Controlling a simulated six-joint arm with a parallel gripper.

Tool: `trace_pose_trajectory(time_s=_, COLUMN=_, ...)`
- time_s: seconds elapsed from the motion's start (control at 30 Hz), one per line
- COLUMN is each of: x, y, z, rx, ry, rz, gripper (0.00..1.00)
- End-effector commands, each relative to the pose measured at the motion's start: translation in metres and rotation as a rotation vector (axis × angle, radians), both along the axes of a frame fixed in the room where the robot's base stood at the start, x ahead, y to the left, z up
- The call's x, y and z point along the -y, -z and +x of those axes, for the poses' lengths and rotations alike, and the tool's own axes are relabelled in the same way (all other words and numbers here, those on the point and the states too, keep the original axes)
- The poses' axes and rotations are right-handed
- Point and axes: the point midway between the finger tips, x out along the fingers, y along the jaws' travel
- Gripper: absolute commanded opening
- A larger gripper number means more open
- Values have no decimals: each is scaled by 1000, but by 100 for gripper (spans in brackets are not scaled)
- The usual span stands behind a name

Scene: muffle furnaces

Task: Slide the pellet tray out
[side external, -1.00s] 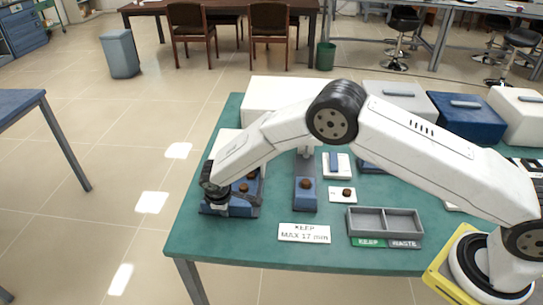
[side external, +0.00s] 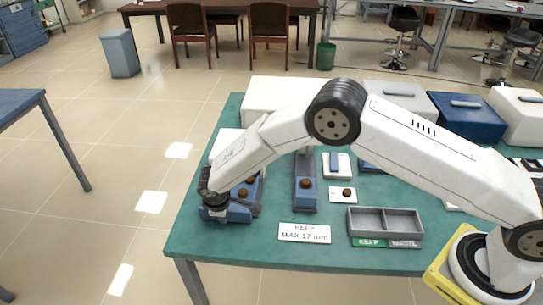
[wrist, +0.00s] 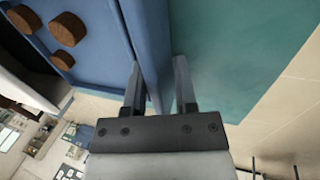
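A blue tray-like unit (side external: 240,211) stands at the left end of the green table, with brown pellets (side external: 243,192) on it. In the wrist view, the blue surface (wrist: 95,62) fills the upper left and several brown pellets (wrist: 68,28) sit on it. My gripper (wrist: 160,78) is open at the unit's edge. One finger is over the blue side and the other over the green table, with a strip of blue edge between them. I cannot tell whether either finger touches it. In the side view, my wrist hides much of the unit.
White and blue furnace boxes line the back.

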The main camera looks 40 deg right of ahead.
Motion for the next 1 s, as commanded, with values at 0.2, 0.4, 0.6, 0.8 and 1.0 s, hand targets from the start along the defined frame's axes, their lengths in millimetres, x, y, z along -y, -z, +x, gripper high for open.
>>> trace_pose_trajectory(time_s=0.2, x=3, y=-13, z=-1, rx=-6, ry=6, rz=-8, gripper=38)
trace_pose_trajectory(time_s=0.4, x=2, y=-25, z=0, rx=-3, ry=4, rz=-6, gripper=38)
trace_pose_trajectory(time_s=0.6, x=2, y=-37, z=0, rx=0, ry=2, rz=-5, gripper=38)
trace_pose_trajectory(time_s=0.8, x=1, y=-49, z=1, rx=0, ry=2, rz=-4, gripper=38)
trace_pose_trajectory(time_s=1.0, x=1, y=-60, z=1, rx=1, ry=3, rz=-4, gripper=38)
